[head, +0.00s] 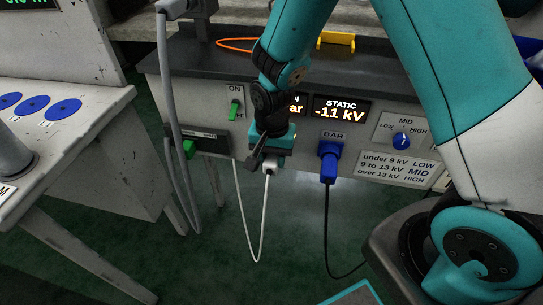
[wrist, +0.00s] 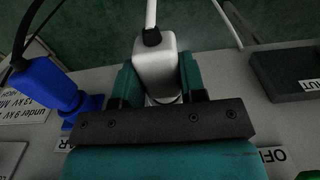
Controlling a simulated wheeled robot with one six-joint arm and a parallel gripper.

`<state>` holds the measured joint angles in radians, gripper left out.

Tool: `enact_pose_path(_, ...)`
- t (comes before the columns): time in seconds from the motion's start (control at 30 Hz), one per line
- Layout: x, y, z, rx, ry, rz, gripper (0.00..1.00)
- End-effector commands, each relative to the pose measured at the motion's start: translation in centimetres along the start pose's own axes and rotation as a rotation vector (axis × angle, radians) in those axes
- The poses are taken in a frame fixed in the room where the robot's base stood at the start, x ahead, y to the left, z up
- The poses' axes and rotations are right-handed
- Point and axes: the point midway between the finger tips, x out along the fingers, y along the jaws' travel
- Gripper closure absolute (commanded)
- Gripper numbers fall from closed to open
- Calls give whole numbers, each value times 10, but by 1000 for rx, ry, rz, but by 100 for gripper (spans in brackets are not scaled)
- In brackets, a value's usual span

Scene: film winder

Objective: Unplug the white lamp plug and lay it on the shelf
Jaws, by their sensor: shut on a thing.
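The white lamp plug (wrist: 155,62) sits between the two teal fingers of my gripper (wrist: 157,84) in the wrist view, and the jaws are shut on it. Its white cord leaves the end facing the camera. In the head view the white plug (head: 270,168) shows just below my gripper (head: 271,151), close to the front panel. The cord hangs in a loop below. My gripper hides the socket, so I cannot tell whether the plug is still seated. The dark shelf top (head: 205,62) runs along the top of the panel.
A blue plug (head: 329,160) marked BAR, with a black cord, is right of my gripper. A green switch (head: 234,110) and a dark box (head: 205,140) are left. An orange loop (head: 235,44) and a yellow object (head: 336,40) lie on the shelf top, which has bare room at left.

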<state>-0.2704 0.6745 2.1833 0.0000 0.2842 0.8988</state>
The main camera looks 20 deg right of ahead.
Motion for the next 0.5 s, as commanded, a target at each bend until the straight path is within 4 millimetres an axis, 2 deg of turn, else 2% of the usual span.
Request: enact_pose_path(0.5,0,-1,14,-2,-2,0,91)
